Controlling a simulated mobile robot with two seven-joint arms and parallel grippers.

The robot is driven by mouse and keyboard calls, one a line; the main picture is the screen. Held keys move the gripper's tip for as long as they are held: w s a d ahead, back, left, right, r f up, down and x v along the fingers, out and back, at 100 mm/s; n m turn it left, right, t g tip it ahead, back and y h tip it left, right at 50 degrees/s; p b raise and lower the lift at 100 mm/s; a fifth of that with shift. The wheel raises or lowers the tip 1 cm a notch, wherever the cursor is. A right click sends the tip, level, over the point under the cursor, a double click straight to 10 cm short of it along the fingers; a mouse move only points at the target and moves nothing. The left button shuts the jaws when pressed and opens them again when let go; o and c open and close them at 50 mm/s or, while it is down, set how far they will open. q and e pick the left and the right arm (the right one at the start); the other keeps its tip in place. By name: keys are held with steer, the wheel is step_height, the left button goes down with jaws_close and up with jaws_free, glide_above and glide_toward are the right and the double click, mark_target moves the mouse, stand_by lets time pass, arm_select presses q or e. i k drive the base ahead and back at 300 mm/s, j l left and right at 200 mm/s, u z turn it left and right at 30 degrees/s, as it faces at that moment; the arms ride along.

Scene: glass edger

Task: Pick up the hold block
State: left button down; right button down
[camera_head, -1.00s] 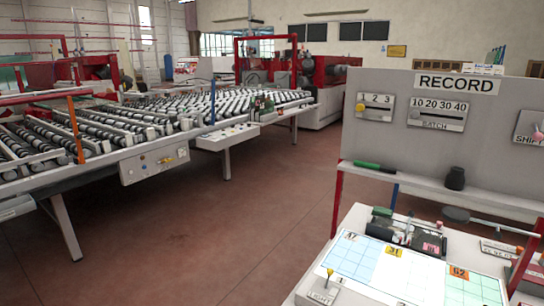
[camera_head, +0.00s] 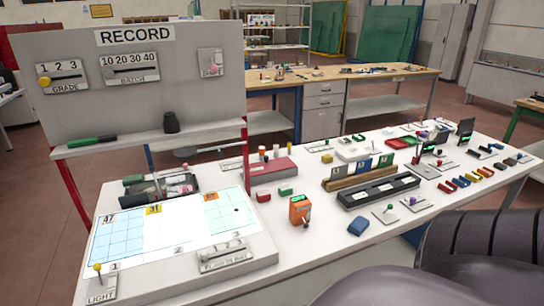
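I cannot tell which object is the hold block, as no readable "hold" label shows. Several small blocks lie on the white table (camera_head: 330,243). A red block (camera_head: 263,196) and a green block (camera_head: 286,191) lie near its middle, in front of a red-topped box (camera_head: 268,172). A blue block (camera_head: 357,226) lies near the front edge, right of an upright orange device (camera_head: 300,210). A yellow block (camera_head: 327,158) lies farther back. Several small coloured blocks form a row (camera_head: 466,181) at the right. Neither gripper is in view.
The record board (camera_head: 180,85) stands over the table's left side, with a green marker (camera_head: 92,141) and dark jar (camera_head: 171,123) on its shelf. A gridded panel (camera_head: 170,238) lies below. A black slotted tray (camera_head: 378,191) sits mid-table. A wooden workbench (camera_head: 345,75) stands behind.

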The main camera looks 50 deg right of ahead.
mark_target(263, 196)
steer(key=z, duration=1.6)
